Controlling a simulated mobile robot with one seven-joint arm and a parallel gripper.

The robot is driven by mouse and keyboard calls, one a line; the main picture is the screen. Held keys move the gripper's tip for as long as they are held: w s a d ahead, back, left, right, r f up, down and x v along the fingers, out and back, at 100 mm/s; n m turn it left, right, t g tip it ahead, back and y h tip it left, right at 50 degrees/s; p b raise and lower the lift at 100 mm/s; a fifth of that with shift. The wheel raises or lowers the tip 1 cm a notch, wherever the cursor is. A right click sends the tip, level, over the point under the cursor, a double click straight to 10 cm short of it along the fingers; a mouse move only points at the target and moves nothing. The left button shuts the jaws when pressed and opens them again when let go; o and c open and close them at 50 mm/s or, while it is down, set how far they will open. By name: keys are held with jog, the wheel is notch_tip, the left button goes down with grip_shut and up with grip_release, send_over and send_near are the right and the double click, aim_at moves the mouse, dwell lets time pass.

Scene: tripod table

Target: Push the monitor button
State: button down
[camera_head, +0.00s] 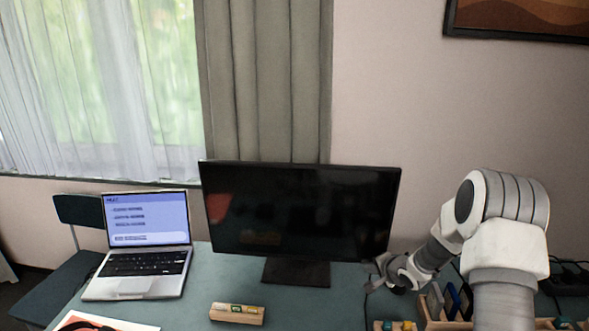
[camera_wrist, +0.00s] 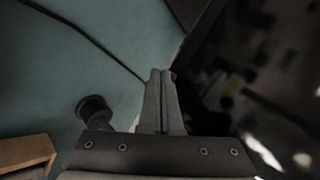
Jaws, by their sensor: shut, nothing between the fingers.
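The monitor (camera_head: 300,210) stands upright on the table with a dark screen. In the wrist view its dark, glossy surface (camera_wrist: 265,80) fills the right side. I cannot make out the button in either view. My gripper (camera_head: 378,270) is at the monitor's lower right corner, with my arm reaching in from the right. In the wrist view my gripper (camera_wrist: 161,75) has its two fingers together with nothing between them, pointing along the monitor's edge. I cannot tell whether the fingertips touch the monitor.
An open laptop (camera_head: 140,245) is at the left. A wooden block (camera_head: 237,313) lies in front of the monitor. A wooden organizer (camera_head: 440,322) stands below my arm; a wooden corner (camera_wrist: 30,152) shows in the wrist view. A dark cable (camera_wrist: 95,38) crosses the teal table (camera_wrist: 60,85).

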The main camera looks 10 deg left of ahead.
jog(key=shift+w, duration=0.1)
jog(key=shift+s, duration=0.6)
jog(key=shift+s+b, duration=0.4)
jog(key=shift+s, duration=2.65)
